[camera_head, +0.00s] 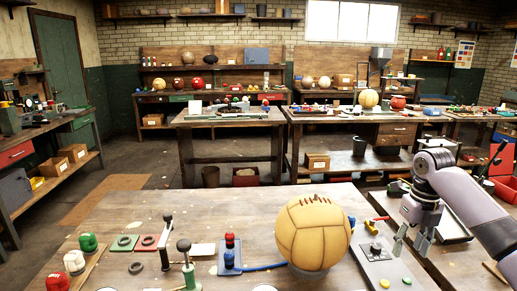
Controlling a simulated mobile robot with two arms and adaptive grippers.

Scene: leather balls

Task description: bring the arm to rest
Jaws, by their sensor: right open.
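My right arm comes in from the right edge, and its gripper (410,246) points down at the right side of the near table. The gripper is open, with nothing between its fingers. It appears over or beside a grey panel (372,252) with green and yellow round parts; I cannot tell its height above it. A tan leather ball (313,233) with lacing on top sits on the table (130,207), left of the gripper and apart from it. My left gripper is not in view.
Lever tools (186,262), a blue holder (230,256), several flat squares and rings, and red, white and green knobs (75,262) stand left of the ball. A dark tray (452,222) lies behind my right arm. Workbenches (230,117) with more balls stand farther back. Floor shows between benches.

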